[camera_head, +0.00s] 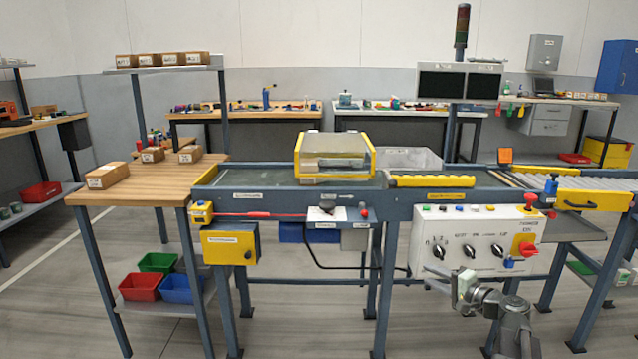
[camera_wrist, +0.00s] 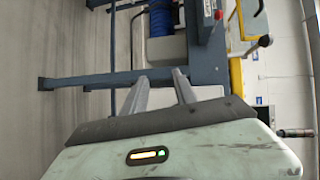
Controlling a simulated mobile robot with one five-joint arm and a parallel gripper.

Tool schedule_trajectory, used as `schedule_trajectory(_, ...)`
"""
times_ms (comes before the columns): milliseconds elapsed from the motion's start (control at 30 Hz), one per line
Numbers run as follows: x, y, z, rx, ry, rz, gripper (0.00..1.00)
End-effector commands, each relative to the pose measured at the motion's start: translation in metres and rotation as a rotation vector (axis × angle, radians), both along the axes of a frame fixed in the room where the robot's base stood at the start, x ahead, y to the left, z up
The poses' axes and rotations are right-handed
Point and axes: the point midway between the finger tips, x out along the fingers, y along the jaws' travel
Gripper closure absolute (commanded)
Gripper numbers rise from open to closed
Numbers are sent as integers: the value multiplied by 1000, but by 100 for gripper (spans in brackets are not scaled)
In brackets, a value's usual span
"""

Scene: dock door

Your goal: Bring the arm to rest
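My arm shows at the lower right in the head view, in front of the conveyor bench. Its end, my gripper (camera_head: 432,284), points left below the white control panel (camera_head: 470,240). In the wrist view my gripper (camera_wrist: 160,76) has its two grey fingers apart, with nothing between them. Behind the fingers are a dark bench leg and the grey floor. The wrist view is turned on its side. No touch between the gripper and the bench shows.
The conveyor bench (camera_head: 288,190) carries a yellow-framed box unit (camera_head: 333,155). A wooden table (camera_head: 150,184) with cartons stands to the left, with red, green and blue bins (camera_head: 181,288) below. A roller conveyor (camera_head: 600,184) is at the right. The front floor is clear.

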Motion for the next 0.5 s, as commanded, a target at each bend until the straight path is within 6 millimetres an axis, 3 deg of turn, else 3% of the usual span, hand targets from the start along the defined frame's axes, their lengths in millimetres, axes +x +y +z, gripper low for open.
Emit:
schedule_trajectory(33, 4, 47, -5, -44, 30, 76, 66)
schedule_trajectory(200, -10, 185, -47, -257, 153, 338, 66)
schedule_trajectory(300, -33, 245, -75, -405, 228, 480, 66)
schedule_trajectory(400, -64, 287, -102, -569, 307, 611, 66)
schedule_trajectory(500, -98, 305, -130, -753, 400, 724, 66)
